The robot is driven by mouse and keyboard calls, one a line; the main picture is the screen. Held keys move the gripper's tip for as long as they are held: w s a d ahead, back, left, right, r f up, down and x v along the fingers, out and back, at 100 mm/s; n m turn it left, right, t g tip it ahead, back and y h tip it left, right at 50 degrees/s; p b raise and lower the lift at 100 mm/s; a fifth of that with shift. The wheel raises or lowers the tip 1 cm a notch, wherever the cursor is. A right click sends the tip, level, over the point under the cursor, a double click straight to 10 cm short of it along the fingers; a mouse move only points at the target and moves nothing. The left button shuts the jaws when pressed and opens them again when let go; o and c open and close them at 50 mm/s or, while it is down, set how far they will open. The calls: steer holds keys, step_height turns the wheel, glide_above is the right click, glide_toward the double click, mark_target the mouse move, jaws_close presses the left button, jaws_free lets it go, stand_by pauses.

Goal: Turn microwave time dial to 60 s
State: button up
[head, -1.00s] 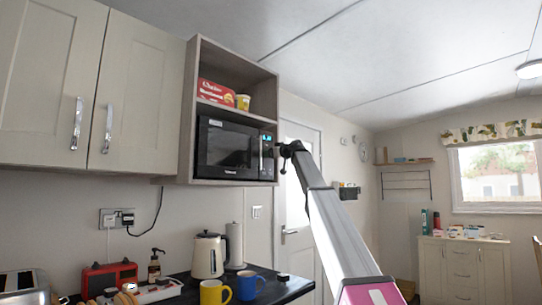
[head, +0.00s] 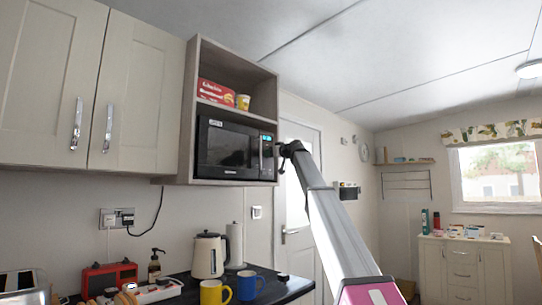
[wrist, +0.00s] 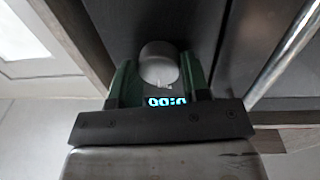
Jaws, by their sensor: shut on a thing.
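The black microwave (head: 225,150) sits in the lower part of a wooden wall shelf unit in the head view. Its control panel with a lit display is on its right side. In the wrist view the round grey time dial (wrist: 159,58) lies between the green fingers of my gripper (wrist: 160,70), which is shut on it. The lit display (wrist: 166,101) shows blue digits reading about "00:0", with the rest hidden by my gripper. In the head view my gripper (head: 281,150) is at the microwave's right edge, and the dial cannot be made out.
A metal handle bar (wrist: 285,52) runs beside my gripper in the wrist view. A kettle (head: 209,255) and two mugs stand on the dark counter below.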

steer(key=m+g, duration=0.1)
steer(key=m, duration=0.8)
steer(key=shift+m, duration=0.4)
stand_by(0.4)
steer(key=o, duration=0.9)
steer(key=shift+d, duration=0.1)
steer(key=v, duration=1)
steer(key=shift+s+d, duration=0.25)
